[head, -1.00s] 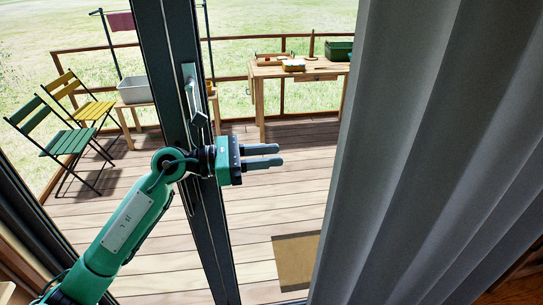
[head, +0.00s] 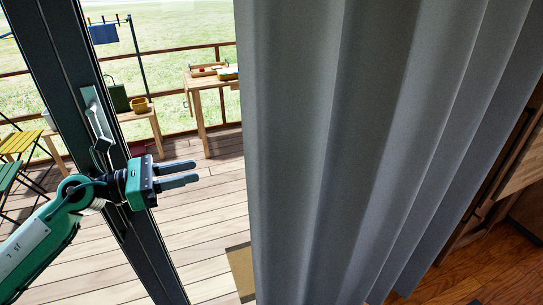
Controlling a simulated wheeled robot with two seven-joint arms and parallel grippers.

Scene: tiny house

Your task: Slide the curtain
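A grey pleated curtain (head: 345,140) hangs across the middle and right of the head view. Its left edge hangs in front of the glass door's opening. My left gripper (head: 188,174) is left of the curtain and apart from it in the picture, in front of the dark door frame. Its two grey fingers point right toward the curtain's left edge. There is a gap between the fingers and nothing is between them. My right gripper is not in view.
A dark door frame (head: 120,215) with a handle (head: 98,118) stands behind my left gripper. Beyond the glass is a wooden deck with a table (head: 205,82), a doormat (head: 241,268) and a yellow chair (head: 17,143). Wooden floor (head: 475,265) shows at the lower right.

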